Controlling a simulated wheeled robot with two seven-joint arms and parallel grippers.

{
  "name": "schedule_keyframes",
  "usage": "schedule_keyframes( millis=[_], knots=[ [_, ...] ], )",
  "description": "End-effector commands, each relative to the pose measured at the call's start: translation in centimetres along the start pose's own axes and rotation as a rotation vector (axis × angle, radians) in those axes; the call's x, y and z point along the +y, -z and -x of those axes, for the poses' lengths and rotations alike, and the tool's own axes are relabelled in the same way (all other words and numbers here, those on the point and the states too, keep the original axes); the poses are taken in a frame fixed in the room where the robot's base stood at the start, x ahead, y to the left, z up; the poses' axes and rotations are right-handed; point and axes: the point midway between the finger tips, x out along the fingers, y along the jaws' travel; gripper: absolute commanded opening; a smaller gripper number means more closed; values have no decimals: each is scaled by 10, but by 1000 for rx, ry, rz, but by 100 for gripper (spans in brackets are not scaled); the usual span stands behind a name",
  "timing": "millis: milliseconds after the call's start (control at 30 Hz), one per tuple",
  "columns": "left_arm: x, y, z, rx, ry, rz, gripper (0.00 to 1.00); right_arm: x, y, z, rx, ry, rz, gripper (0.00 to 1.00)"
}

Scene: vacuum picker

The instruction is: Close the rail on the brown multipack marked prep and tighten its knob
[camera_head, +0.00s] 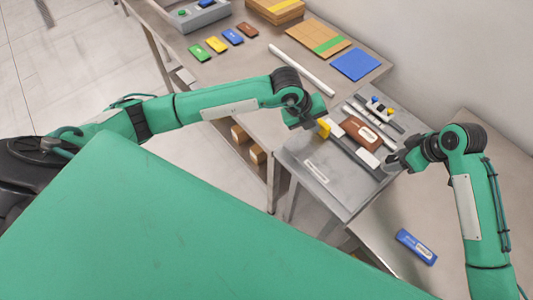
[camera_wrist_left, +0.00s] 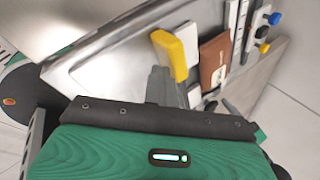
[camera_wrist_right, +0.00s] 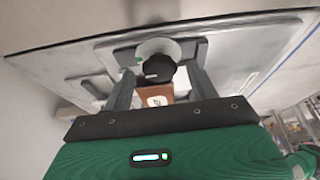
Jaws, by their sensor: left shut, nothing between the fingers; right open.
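The brown multipack (camera_head: 362,133) lies on the grey fixture plate (camera_head: 311,187), with a pale label on top; its marking is too small to read. It also shows in the left wrist view (camera_wrist_left: 214,60). A dark rail (camera_head: 352,152) runs along its near side, with a yellow block (camera_head: 323,128) at its left end. My left gripper (camera_wrist_left: 164,85) is shut and empty, close to the yellow block; contact cannot be told. My right gripper (camera_wrist_right: 163,85) is open at the rail's right end, its fingers on either side of a dark knob (camera_wrist_right: 158,70) before a pale disc.
Beyond the brown pack stand more bars and a white block with blue and yellow knobs (camera_head: 379,107). A blue pack (camera_head: 416,246) lies on the right table. The far table holds coloured packs (camera_head: 216,44), a white rod (camera_head: 302,69) and a blue sheet (camera_head: 355,65).

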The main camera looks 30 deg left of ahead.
Motion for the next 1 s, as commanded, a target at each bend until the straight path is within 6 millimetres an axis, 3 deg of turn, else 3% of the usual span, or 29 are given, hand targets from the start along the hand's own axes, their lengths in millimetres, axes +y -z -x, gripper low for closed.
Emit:
schedule_keyframes(
  millis=[267,867,1000],
  knots=[
    [-1,0,0,-1,2,0,0,3,1,0,1,98,235,59],
    [-1,0,0,-1,2,0,0,15,2,120,0,95,244,59],
    [-1,0,0,-1,2,0,0,-3,15,100,26,150,244,59]
  ],
)
